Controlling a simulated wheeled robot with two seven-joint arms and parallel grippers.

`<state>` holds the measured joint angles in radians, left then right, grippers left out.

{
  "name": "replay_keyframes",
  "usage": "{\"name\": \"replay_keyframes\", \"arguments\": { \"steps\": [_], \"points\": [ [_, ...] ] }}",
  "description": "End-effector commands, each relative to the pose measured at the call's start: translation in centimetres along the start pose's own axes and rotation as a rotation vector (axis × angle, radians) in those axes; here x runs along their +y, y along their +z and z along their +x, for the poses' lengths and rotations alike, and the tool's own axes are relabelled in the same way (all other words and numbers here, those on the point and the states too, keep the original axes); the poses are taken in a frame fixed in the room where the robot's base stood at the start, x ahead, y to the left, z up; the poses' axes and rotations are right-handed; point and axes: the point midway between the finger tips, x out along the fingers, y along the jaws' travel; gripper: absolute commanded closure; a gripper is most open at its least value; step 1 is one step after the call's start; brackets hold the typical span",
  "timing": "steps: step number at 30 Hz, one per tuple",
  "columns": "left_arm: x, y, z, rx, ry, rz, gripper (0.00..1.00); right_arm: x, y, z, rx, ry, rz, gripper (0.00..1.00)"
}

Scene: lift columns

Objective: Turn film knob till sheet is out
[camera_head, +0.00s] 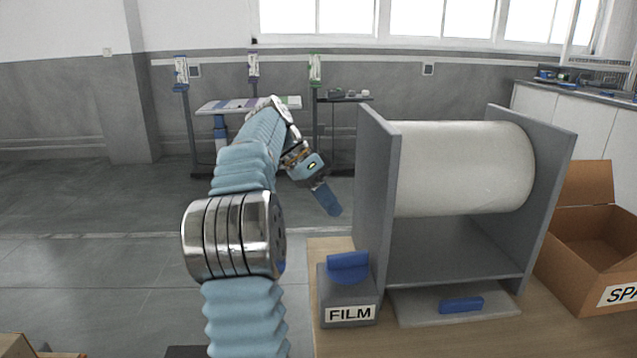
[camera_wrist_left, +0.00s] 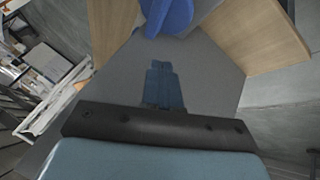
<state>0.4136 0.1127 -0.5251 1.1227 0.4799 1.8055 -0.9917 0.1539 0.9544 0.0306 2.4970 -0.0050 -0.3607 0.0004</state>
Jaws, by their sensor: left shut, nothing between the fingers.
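The film knob (camera_head: 348,268) is a blue piece on top of a grey box labelled FILM (camera_head: 347,314), at the left of the film stand. It also shows at the top of the left wrist view (camera_wrist_left: 166,14). A large white film roll (camera_head: 462,168) sits between the grey side panels (camera_head: 377,190). My left gripper (camera_head: 328,200) is shut and empty, in the air left of the stand, above and apart from the knob. Its fingers show in the left wrist view (camera_wrist_left: 163,85). My right gripper is not in view.
A grey plate with a blue bar (camera_head: 461,305) lies at the stand's front on the wooden table (camera_head: 560,325). An open cardboard box (camera_head: 590,250) labelled SPA, partly cut off, is at the right.

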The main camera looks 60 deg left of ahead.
Motion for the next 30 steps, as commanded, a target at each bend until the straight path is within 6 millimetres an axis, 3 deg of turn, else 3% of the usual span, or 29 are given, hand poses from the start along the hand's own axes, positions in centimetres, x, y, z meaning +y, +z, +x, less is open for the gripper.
{"name": "replay_keyframes", "arguments": {
  "steps": [3, 7, 9, 12, 17, 24, 30],
  "points": [
    [0.0, -0.1, -2.9, 0.0, -0.003, -0.002, 1.0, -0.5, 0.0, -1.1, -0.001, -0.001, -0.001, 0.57],
    [-0.1, -0.1, -4.3, 0.0, -0.001, -0.002, 1.0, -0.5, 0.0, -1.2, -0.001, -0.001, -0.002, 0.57],
    [0.0, 0.0, -4.8, -0.002, 0.0, 0.0, 0.92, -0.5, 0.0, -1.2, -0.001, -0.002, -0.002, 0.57],
    [0.6, -0.2, -4.3, -0.045, -0.006, 0.015, 0.77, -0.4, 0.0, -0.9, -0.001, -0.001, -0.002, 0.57],
    [3.2, -0.7, -1.7, -0.246, -0.079, 0.091, 0.55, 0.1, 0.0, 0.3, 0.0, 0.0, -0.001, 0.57],
    [6.9, -2.0, -0.8, -0.475, -0.318, 0.221, 0.55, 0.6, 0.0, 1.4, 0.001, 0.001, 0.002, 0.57],
    [7.4, -2.0, -0.6, -0.514, -0.397, 0.248, 0.55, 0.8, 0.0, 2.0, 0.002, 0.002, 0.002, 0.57]
  ]
}}
